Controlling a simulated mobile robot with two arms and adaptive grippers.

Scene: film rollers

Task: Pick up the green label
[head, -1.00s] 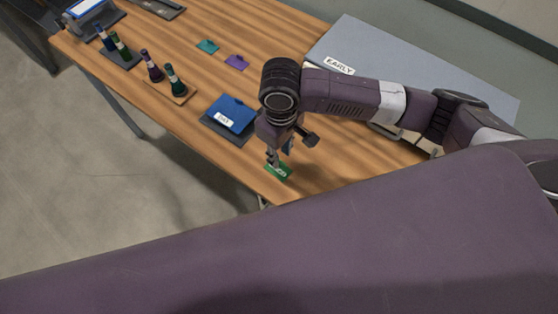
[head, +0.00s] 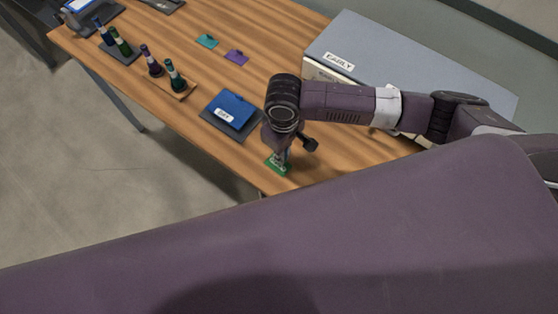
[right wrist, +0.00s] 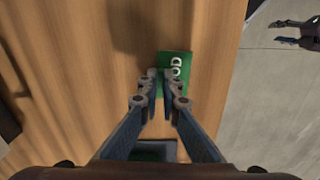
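The green label (head: 275,168) lies near the front edge of the wooden table. It also shows in the right wrist view (right wrist: 178,64), with white letters "OD" visible and part of it hidden by a finger. My right gripper (head: 281,162) points down at the label in the head view. In the right wrist view its fingertips (right wrist: 160,75) are close together at the label's left edge, with only a narrow gap between them. I cannot tell whether they grip any part of the label.
A blue folder-like piece (head: 230,109) on a dark tray lies left of the gripper. Several bottles stand on small trays at the left. A grey-topped box marked "EARLY" (head: 400,75) stands behind my right arm.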

